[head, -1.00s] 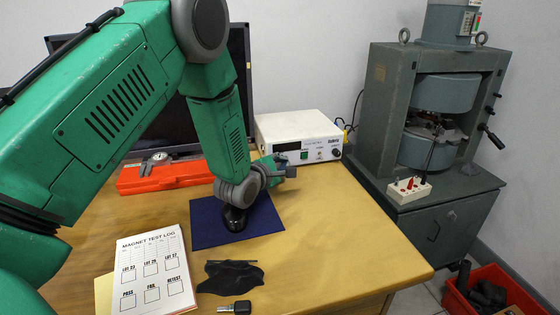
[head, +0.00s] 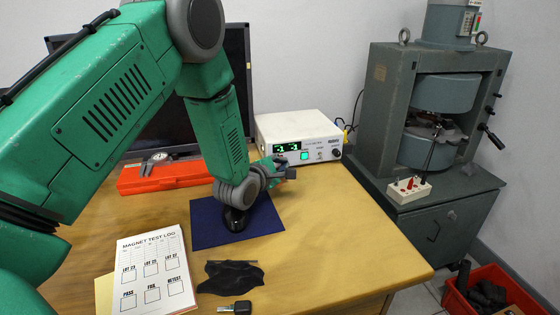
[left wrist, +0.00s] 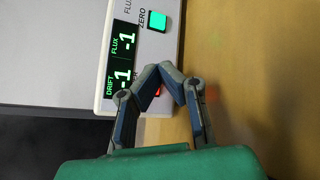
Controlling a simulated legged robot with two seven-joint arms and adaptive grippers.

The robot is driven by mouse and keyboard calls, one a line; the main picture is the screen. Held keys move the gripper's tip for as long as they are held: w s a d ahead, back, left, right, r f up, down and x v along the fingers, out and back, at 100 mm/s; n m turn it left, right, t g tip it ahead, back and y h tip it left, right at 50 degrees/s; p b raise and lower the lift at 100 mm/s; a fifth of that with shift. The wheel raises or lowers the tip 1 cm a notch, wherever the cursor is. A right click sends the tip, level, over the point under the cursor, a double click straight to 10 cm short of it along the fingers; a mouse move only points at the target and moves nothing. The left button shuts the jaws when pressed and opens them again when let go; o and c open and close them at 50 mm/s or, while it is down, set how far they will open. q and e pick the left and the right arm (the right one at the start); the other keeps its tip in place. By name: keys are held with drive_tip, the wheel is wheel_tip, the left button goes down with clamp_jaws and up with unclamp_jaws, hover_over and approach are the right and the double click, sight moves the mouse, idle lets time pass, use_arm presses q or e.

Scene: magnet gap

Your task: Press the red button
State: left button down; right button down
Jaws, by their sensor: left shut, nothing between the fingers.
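The white meter box (head: 302,124) stands at the back of the desk, with a lit green display (head: 288,147) on its front. In the left wrist view, a small piece of the red button (left wrist: 157,92) shows on the meter's front panel, mostly hidden by my fingers. My left gripper (left wrist: 172,68) is shut and empty, its fingertips right beside the red button. I cannot tell whether they touch it. In the head view, my left gripper (head: 282,170) is at the meter's front left and the red button is not clearly visible.
A lit green ZERO button (left wrist: 157,20) is on the same panel. A blue mat (head: 210,222) lies under my left wrist, and an orange case (head: 165,176) is behind it. A grey electromagnet (head: 380,110) stands at the right. The desk's right front is clear.

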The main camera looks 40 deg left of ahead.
use_arm(q)
drive_tip(key=shift+s+d, duration=0.25)
drive_tip(key=shift+s, duration=0.15)
drive_tip(key=shift+f, duration=0.1)
drive_tip(key=shift+s+d+p, duration=0.4)
drive_tip(key=shift+s+d, duration=1.25)
drive_tip(key=shift+d, duration=0.3)
